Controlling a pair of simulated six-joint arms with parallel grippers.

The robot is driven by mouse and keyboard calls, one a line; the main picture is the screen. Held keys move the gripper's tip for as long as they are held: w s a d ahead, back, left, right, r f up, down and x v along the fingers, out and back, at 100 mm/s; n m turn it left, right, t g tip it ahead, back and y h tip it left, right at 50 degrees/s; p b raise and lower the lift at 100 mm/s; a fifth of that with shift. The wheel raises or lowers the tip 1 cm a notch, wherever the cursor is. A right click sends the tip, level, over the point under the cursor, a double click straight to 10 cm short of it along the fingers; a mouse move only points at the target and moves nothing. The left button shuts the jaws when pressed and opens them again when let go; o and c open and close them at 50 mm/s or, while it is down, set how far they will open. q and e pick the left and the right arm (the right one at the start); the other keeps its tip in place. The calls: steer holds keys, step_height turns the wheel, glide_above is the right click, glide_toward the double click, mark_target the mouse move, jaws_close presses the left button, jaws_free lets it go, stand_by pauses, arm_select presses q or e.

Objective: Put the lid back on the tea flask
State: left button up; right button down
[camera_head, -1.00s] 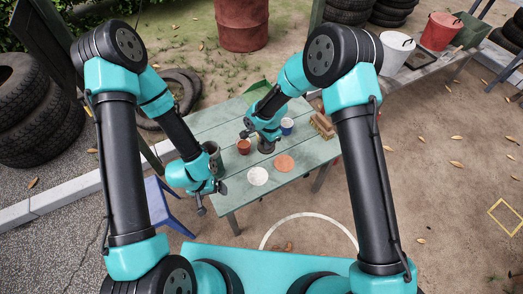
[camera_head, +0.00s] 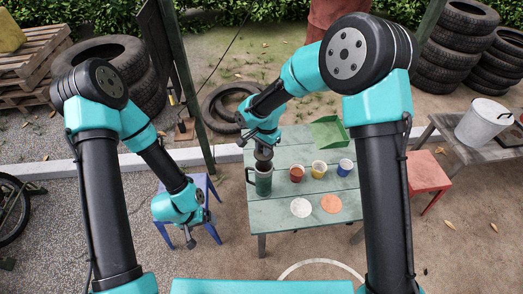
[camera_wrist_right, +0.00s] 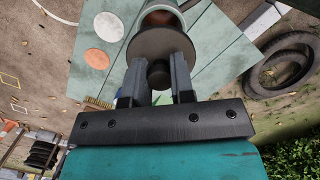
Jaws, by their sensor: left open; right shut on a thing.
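The tea flask (camera_head: 262,183) is a dark green cylinder with a handle on its left side, upright at the left end of the green table. My right gripper (camera_head: 263,146) is directly over it, shut on the dark round lid (camera_head: 263,155). In the right wrist view my fingers (camera_wrist_right: 158,78) grip the lid's knob, and the lid disc (camera_wrist_right: 160,42) covers part of the flask's opening (camera_wrist_right: 160,18). Whether lid and rim touch is unclear. My left gripper (camera_head: 191,239) is open and empty, low at the left, away from the table.
On the table (camera_head: 285,220), a red-brown cup (camera_head: 296,174), a yellow cup (camera_head: 319,169) and a blue cup (camera_head: 344,168) stand right of the flask. White (camera_head: 301,207) and orange (camera_head: 331,204) discs lie in front. A green tray (camera_head: 329,133) is behind. A blue stool (camera_head: 207,190) stands left.

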mark_target(264, 159)
steer(key=shift+d+f, duration=0.1)
steer(key=shift+f, duration=0.05)
steer(key=shift+f, duration=3.1)
steer(key=shift+f, duration=0.15)
stand_by(0.5)
steer(key=shift+c, duration=2.1)
jaws_free()
steer(key=shift+r, duration=3.5)
steer(key=shift+c, duration=0.3)
jaws_close()
